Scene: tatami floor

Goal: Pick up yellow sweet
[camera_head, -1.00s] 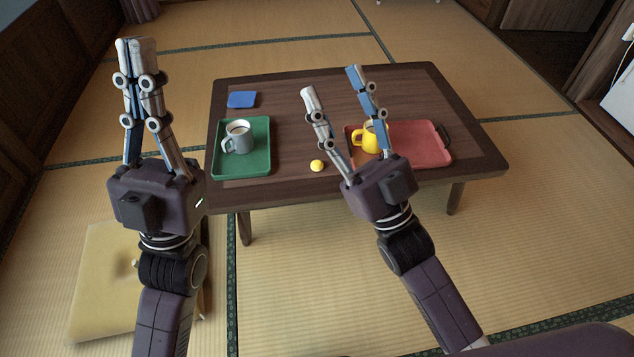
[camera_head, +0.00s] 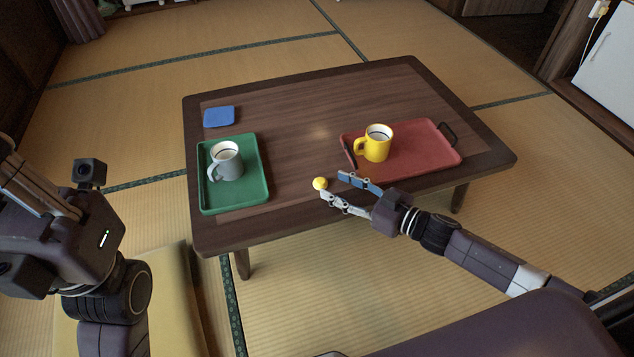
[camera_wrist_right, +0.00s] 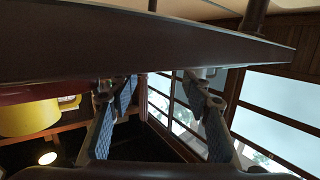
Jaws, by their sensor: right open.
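The yellow sweet (camera_head: 320,184) is a small round ball on the brown table, near its front edge between the two trays. My right gripper (camera_head: 332,185) is low at the table's front edge, its fingers pointing left and spread apart. The sweet is just at the fingertips; I cannot tell whether they touch it. In the right wrist view the open fingers (camera_wrist_right: 160,85) show apart, and I cannot make out the sweet between them. My left gripper (camera_head: 35,190) is at the left edge of the head view, its fingertips cut off.
A red tray (camera_head: 425,150) with a yellow mug (camera_head: 376,146) is right of the sweet; the mug also shows in the wrist view (camera_wrist_right: 30,117). A green tray (camera_head: 247,195) with a grey mug (camera_head: 228,163) and a blue square (camera_head: 219,116) are left. The table's middle is clear.

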